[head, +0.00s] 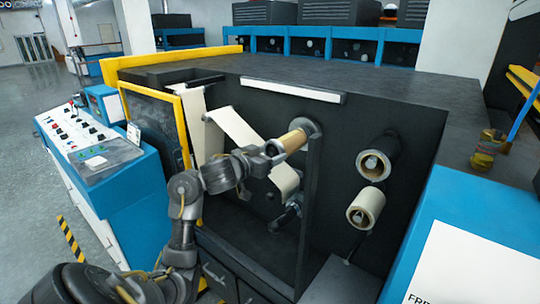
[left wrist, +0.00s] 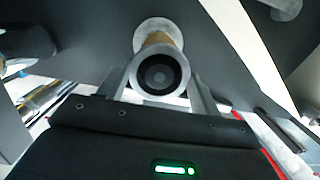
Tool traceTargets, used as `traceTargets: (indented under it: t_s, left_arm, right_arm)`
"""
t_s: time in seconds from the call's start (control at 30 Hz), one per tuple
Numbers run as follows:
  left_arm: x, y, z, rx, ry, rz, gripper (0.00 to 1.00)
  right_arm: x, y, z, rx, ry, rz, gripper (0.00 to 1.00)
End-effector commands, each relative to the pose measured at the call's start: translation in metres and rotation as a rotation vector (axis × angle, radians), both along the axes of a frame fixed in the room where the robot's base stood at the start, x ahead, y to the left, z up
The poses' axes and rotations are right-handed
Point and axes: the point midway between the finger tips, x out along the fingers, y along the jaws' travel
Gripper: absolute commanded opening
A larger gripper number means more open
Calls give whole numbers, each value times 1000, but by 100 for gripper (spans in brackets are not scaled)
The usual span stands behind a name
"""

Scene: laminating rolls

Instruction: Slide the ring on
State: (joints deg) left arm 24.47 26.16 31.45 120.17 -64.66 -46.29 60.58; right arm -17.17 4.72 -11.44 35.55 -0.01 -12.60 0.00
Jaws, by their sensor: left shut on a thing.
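The grey ring (left wrist: 160,97) is in the middle of the left wrist view, seen end-on, with a dark round end inside it. My left gripper (left wrist: 160,82) is shut on it, one finger on each side. Behind the ring, in line with it, is a brown tube (left wrist: 157,40) on a shaft with a pale flange. In the head view the tube (head: 293,141) sticks out from the machine's dark panel, and my left gripper (head: 272,148) is at its near end. I cannot tell how far the ring is around the shaft. My right gripper is not in view.
A blue control console (head: 95,150) and a yellow-framed door (head: 155,115) stand left of my arm.

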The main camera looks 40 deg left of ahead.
Motion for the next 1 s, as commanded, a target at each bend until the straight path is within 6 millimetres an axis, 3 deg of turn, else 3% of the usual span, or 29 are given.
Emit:
traceTargets:
  t_s: [0.03,0.23,0.57,1.0]
  left_arm:
    - [0,0,1,0,-1,0,65]
    - [0,0,0,0,0,0,89]
    - [-4,0,1,2,0,0,89]
    - [-82,-2,11,7,3,-1,89]
  right_arm:
    - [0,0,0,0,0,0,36]
    - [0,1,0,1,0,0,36]
    - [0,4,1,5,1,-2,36]
    - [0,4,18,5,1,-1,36]
